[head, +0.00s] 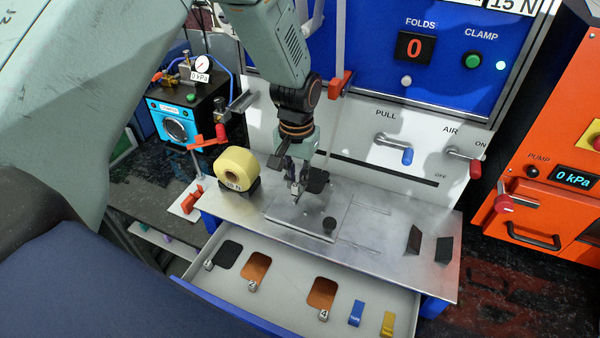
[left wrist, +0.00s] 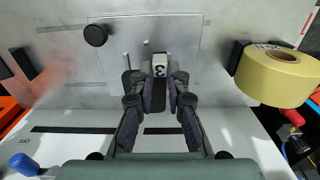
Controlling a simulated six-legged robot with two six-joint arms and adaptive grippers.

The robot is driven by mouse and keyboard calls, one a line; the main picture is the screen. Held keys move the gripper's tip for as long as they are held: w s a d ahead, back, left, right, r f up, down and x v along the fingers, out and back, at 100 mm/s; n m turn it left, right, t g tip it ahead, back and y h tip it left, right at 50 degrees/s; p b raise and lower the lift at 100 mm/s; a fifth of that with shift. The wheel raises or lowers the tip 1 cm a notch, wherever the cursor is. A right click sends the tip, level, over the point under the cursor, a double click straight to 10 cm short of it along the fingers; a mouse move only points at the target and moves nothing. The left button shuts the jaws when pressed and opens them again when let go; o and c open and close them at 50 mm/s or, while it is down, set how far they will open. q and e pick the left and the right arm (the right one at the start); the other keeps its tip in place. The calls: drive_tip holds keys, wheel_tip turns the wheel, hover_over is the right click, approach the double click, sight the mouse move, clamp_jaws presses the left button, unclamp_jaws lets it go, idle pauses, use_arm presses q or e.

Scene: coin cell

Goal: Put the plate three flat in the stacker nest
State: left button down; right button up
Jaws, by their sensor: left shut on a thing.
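My left gripper (head: 297,188) is low over the metal worktop. It is shut on the white tab of plate three (left wrist: 160,68), which shows a 3 in the left wrist view. A dark sheet (head: 318,181), which seems to be the plate's body, extends behind the fingers and is partly hidden. Below is a flat square metal base (head: 325,234) with a black knob (head: 329,225), apparently the stacker nest; the knob also shows in the left wrist view (left wrist: 96,35). I cannot tell whether the plate touches the base. My right gripper is out of view.
The open drawer (head: 290,325) in front holds a black plate (head: 230,254), copper plates (head: 322,292), a blue tab (head: 356,313) and a yellow tab (head: 388,324). A yellow tape roll (head: 237,168) stands left of the gripper. Two dark blocks (head: 414,241) stand at right.

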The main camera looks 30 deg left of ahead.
use_arm(q)
drive_tip(key=shift+s+d+r, duration=0.1)
drive_tip(key=shift+s+d, duration=0.05)
drive_tip(key=shift+s, duration=0.05)
drive_tip(key=shift+s, duration=0.1)
drive_tip(key=shift+f, duration=0.55)
drive_tip(key=shift+f+b, duration=0.45)
drive_tip(key=shift+f, duration=0.2)
drive_tip(key=shift+f+b, duration=0.4)
drive_tip(key=shift+f, duration=0.3)
drive_tip(key=shift+w+f+b, duration=0.2)
drive_tip(key=shift+f+b, duration=0.25)
drive_tip(key=shift+f, duration=0.6)
drive_tip(key=shift+s+r, duration=0.15)
drive_tip(key=shift+s, duration=0.05)
